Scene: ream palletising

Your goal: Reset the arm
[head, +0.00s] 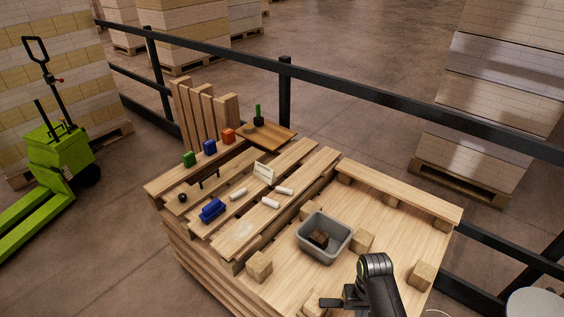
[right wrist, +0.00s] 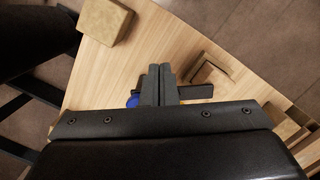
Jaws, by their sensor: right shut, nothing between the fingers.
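My right arm comes in from the bottom right of the head view, and its dark gripper (head: 332,302) is low over the front of the wooden pallet top (head: 385,215). In the right wrist view the two fingers (right wrist: 159,84) are shut together with nothing between them. Beyond or below the fingers is a dark bar (right wrist: 197,91), with a small blue piece (right wrist: 132,101) to the left. I cannot tell whether the fingers touch either. My left gripper is not in view.
A grey bin (head: 325,238) with dark contents stands near the arm, among wooden blocks (head: 259,266). The slatted left side holds a blue tool (head: 212,210), white rolls (head: 271,203) and a card (head: 263,173). A black railing (head: 340,88) runs behind.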

